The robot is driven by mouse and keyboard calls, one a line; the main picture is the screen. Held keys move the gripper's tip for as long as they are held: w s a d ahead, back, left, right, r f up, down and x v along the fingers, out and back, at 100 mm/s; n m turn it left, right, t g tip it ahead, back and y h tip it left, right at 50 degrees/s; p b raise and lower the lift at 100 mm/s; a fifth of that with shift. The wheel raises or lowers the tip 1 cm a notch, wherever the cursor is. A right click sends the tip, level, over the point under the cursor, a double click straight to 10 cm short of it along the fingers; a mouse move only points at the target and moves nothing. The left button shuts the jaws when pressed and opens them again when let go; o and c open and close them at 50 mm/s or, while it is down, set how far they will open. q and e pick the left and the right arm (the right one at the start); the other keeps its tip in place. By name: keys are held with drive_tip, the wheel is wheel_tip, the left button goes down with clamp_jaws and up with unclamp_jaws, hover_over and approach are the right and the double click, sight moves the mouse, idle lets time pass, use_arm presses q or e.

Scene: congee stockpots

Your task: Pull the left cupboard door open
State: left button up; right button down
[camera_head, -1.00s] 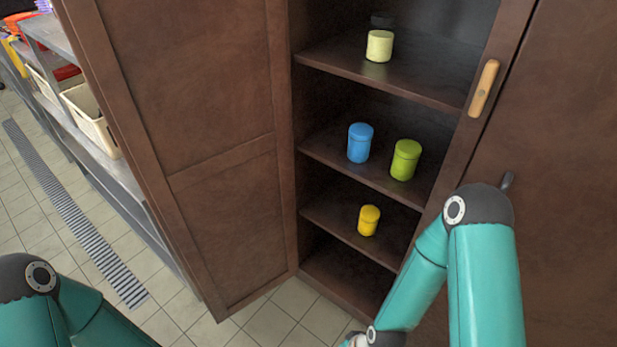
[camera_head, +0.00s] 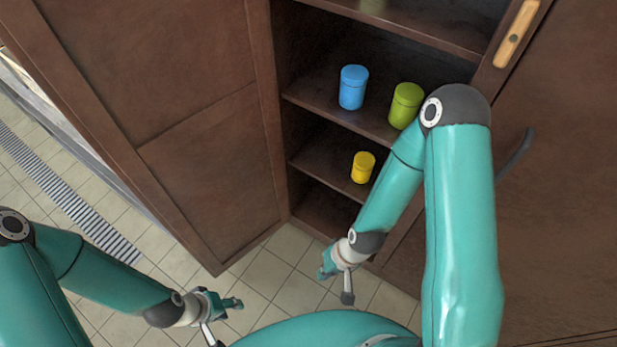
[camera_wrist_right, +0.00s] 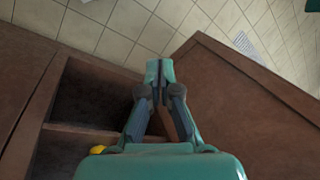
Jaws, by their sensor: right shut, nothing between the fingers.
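The left cupboard door (camera_head: 170,110) stands swung wide open to the left of the cupboard in the head view, with the shelves exposed. It also shows as the brown panel at the right of the right wrist view (camera_wrist_right: 245,125). My right gripper (camera_head: 325,268) hangs low before the cupboard opening, right of the door and apart from it. In its wrist view the fingers (camera_wrist_right: 158,78) are together with nothing between them. My left gripper (camera_head: 232,303) is low in front of the door's lower edge, over the floor; its finger gap is too small to judge. The left door's handle is not visible.
A blue jar (camera_head: 353,87), a green jar (camera_head: 405,105) and a yellow jar (camera_head: 363,167) stand on the shelves. The right door (camera_head: 570,150) is shut, with a dark handle (camera_head: 517,155). A light wooden piece (camera_head: 516,34) sits on the upright. Tiled floor (camera_head: 270,275) is clear.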

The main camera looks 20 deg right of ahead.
drive_tip(key=w+d+r+m+y+b, duration=0.1)
drive_tip(key=w+d+r+m+b, duration=0.1)
drive_tip(key=w+d+r+m, duration=0.45)
drive_tip(key=w+d+r+m+b, duration=0.2)
drive_tip(key=w+r+m, duration=0.25)
drive_tip(key=r, duration=0.45)
drive_tip(key=s+d+r+m+t+y+b, duration=0.1)
drive_tip(key=s+r+m+y, duration=0.15)
drive_tip(key=r, duration=0.95)
drive_tip(key=s+d+r+m+y+b, duration=0.15)
drive_tip(key=r+m, duration=0.25)
drive_tip(key=r, duration=0.7)
drive_tip(key=w+a+f+p, duration=0.1)
drive_tip(key=a+f, duration=0.5)
drive_tip(key=a, duration=0.5)
drive_tip(key=shift+a+f, duration=0.15)
drive_tip(key=shift+a, duration=0.1)
